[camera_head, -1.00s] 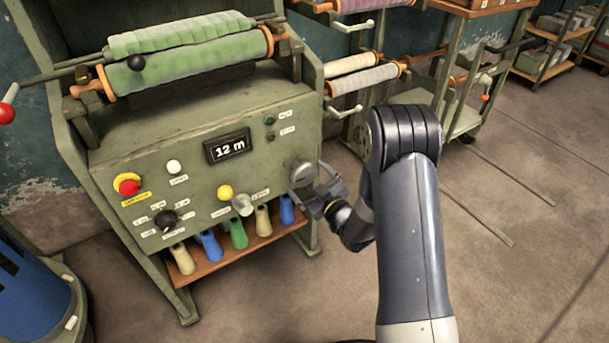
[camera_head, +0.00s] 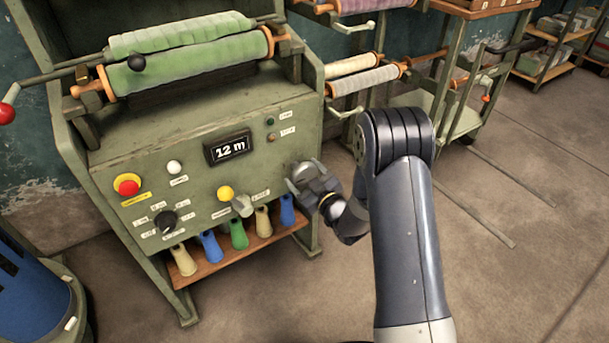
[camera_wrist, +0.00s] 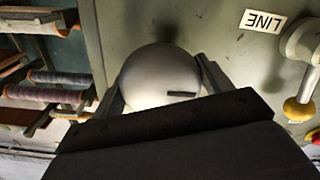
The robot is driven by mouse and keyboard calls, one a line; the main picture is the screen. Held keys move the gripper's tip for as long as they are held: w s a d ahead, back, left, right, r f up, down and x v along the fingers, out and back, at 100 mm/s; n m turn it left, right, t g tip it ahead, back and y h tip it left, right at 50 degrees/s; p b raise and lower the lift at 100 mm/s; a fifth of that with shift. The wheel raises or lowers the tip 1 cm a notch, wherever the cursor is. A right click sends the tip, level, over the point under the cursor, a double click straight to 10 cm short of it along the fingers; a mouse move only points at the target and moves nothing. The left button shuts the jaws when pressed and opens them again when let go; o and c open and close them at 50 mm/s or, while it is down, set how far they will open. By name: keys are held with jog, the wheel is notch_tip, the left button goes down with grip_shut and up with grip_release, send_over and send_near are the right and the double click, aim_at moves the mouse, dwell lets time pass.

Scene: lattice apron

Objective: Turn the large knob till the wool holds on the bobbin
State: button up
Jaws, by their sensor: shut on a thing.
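The large knob (camera_head: 302,169) is a round grey knob on the right side of the green machine's front panel. In the wrist view its pale dome (camera_wrist: 158,72) with a short dark mark fills the space between my fingers. My gripper (camera_head: 303,183) is shut on this knob, one finger on each side, and partly hides it in the head view. The bobbin with green wool (camera_head: 190,64) lies across the top of the machine, with another green roll above it. Whether the wool is moving cannot be told.
A display (camera_head: 227,147) reads 12 m. Several coloured bobbins stand on a shelf below. Open floor lies to the right.

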jog(key=shift+c, duration=0.8)
jog(key=shift+f, duration=0.1)
jog(key=m+b, duration=0.2)
jog(key=m, duration=0.2)
jog(key=shift+b, duration=0.4)
jog(key=m+b, duration=0.1)
jog(key=m, duration=0.5)
jog(key=shift+b, duration=0.4)
jog(key=m, duration=0.5)
jog(key=shift+m, duration=0.3)
jog(key=m, duration=0.5)
